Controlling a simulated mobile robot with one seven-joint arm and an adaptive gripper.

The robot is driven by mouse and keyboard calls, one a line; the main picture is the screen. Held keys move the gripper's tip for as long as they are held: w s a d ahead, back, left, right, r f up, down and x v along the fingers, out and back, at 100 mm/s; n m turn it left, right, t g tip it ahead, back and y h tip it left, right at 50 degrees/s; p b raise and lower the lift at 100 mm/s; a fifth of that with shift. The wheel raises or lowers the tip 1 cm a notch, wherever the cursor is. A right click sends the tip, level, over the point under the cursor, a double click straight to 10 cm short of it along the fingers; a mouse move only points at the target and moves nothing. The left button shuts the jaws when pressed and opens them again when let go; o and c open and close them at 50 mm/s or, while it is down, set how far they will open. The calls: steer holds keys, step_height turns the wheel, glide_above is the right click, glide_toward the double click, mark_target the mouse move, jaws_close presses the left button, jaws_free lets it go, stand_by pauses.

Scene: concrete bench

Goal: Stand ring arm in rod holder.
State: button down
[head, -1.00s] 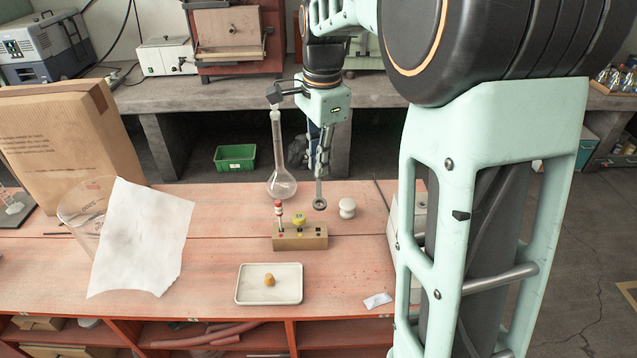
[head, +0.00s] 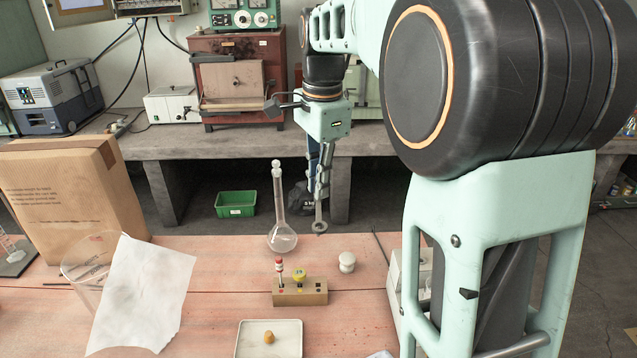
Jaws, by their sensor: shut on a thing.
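The ring arm (head: 319,227) is a grey metal rod with a ring at its lower end. My gripper (head: 323,180) points down and is shut on it, holding it in the air with the ring lowest. The rod holder (head: 315,294) is a tan block on the bench, below and slightly left of the ring. A red-and-white-topped piece (head: 279,265) and a yellow-topped piece (head: 299,274) stand in it. A dark spot, perhaps a free hole, shows at its right end. The exact grip on the rod is too small to make out.
A long-necked glass flask (head: 282,236) stands left of the ring. A white knobbed piece (head: 347,262) stands right of it. In front is a white tray (head: 250,344) with a small brown stopper. Paper (head: 145,295), a glass beaker and a cardboard box (head: 75,195) fill the left.

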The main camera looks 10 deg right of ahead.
steer(key=shift+r+p, duration=1.65)
steer(key=shift+r, duration=0.35)
steer(key=shift+d, duration=0.1)
